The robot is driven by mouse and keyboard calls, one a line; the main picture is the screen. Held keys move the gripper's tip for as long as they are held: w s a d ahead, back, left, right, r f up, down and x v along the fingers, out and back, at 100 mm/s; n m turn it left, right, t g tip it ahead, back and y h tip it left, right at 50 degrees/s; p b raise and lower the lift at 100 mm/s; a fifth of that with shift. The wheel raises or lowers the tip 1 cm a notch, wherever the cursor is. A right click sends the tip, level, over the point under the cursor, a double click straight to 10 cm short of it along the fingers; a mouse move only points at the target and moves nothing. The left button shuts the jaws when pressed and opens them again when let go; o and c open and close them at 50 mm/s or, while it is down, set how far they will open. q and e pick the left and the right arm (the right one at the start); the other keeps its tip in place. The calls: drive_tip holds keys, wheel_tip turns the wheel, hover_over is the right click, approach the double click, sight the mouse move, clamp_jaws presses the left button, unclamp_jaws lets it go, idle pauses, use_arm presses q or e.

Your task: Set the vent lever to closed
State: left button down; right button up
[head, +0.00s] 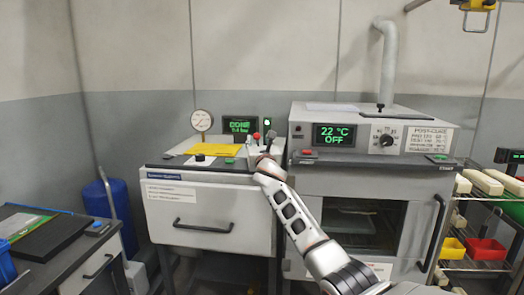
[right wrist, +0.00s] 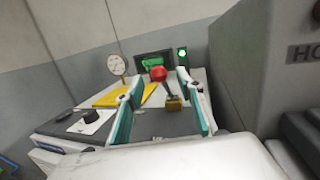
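A lever with a red ball knob (head: 256,135) stands at the right end of the top of the left cabinet (head: 210,210). In the right wrist view the red knob (right wrist: 158,74) sits on a dark stem leaning from a brass-coloured base (right wrist: 174,103). I cannot read a label marking its positions. My right gripper (head: 263,150) is at this lever, partly covering it in the head view. In the right wrist view its two teal-padded fingers (right wrist: 160,82) are apart, with the knob showing between them. I see no contact. My left gripper is not in view.
A gauge (head: 201,121), a yellow sheet (head: 214,150) and a green-lit display (head: 240,126) are on the left cabinet. The oven (head: 370,190) rises close to the right of my gripper. A small dark lever (head: 380,107) stands at its pipe's foot.

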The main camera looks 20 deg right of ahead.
drive_tip(key=v, duration=0.7)
drive_tip(key=shift+d, duration=0.15)
idle(0.3)
drive_tip(key=s+f+m+g, duration=0.3)
drive_tip(key=s+f+m, duration=0.4)
drive_tip(key=s+f, duration=0.6)
drive_tip(key=s+f+m+g, duration=0.3)
drive_tip(key=s+f+m, duration=0.5)
drive_tip(key=f, duration=1)
drive_tip(key=s+f+m+g, duration=0.2)
drive_tip(key=s+f+m, duration=0.1)
drive_tip(key=s, duration=0.7)
drive_tip(key=s+f+m+g, duration=0.2)
drive_tip(key=s+f+m, duration=0.15)
drive_tip(key=s, duration=0.75)
drive_tip(key=s+f+m+g, duration=0.2)
drive_tip(key=s+m, duration=0.2)
drive_tip(key=s, duration=0.6)
drive_tip(key=a+f+m+t+y, duration=0.3)
drive_tip(key=a+f+y, duration=0.5)
drive_tip(key=a+f, duration=0.6)
drive_tip(key=shift+w+a+f+t, duration=0.15)
drive_tip(key=shift+w+a+t, duration=0.25)
drive_tip(key=shift+a, duration=0.25)
